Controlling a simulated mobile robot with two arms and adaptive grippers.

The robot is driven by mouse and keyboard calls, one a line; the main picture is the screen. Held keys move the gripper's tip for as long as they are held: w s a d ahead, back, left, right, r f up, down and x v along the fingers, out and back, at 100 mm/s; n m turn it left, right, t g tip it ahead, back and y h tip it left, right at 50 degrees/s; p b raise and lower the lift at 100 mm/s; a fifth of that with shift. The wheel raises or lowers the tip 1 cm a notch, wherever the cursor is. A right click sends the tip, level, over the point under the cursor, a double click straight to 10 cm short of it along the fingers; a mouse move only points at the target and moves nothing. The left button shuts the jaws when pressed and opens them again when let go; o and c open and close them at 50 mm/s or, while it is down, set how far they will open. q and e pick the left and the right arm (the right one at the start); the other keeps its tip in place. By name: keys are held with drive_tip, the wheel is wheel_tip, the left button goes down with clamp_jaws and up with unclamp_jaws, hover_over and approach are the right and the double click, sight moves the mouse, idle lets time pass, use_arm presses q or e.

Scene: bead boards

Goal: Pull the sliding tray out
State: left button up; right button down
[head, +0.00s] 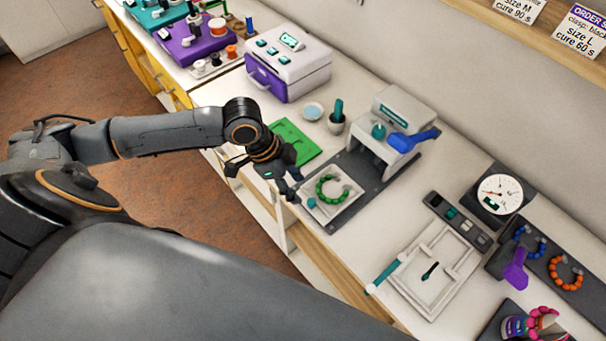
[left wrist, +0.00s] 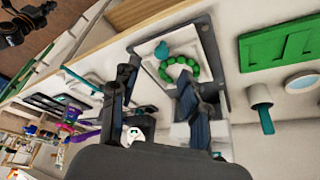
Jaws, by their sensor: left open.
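The sliding tray (head: 322,215) is a white plate on the dark base of a press-like machine. A green bead bracelet (head: 332,188) lies on it, and a teal knob (head: 311,203) sits at its front edge. In the left wrist view the tray (left wrist: 147,48), knob (left wrist: 162,51) and bracelet (left wrist: 187,66) show beyond the fingers. My left gripper (head: 284,183) is open and empty, just left of the tray's front edge; it appears apart from the knob. In the left wrist view its fingers (left wrist: 158,88) stand spread. My right gripper is not in view.
The machine's grey-white body (head: 398,118) with a blue lever (head: 413,140) stands behind the tray. A green board (head: 296,140), a cup (head: 337,122) and a white-purple box (head: 290,65) are further left. A white frame board (head: 437,270) and dial (head: 499,194) are right. The counter edge is close.

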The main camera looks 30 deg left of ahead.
use_arm(q)
drive_tip(key=shift+v, duration=2.35)
drive_tip(key=shift+f, duration=0.1)
drive_tip(key=s+d+f+n+t, duration=0.2)
drive_tip(key=s+d+f+n, duration=0.15)
drive_tip(key=d, duration=0.65)
drive_tip(key=s+a+f+n+y, duration=0.4)
drive_tip(key=s+a+n, duration=0.3)
drive_tip(key=s+n, duration=0.15)
wheel_tip(320, 180, down, 26)
drive_tip(key=s+m+g+b, duration=0.1)
drive_tip(key=s+a+f+g, duration=0.1)
drive_tip(key=s+a+f, duration=0.2)
drive_tip(key=s+f, duration=1.4)
drive_tip(key=shift+s+f+g+b, duration=0.25)
drive_tip(key=shift+f+g+b, duration=0.15)
drive_tip(key=shift+f, duration=0.15)
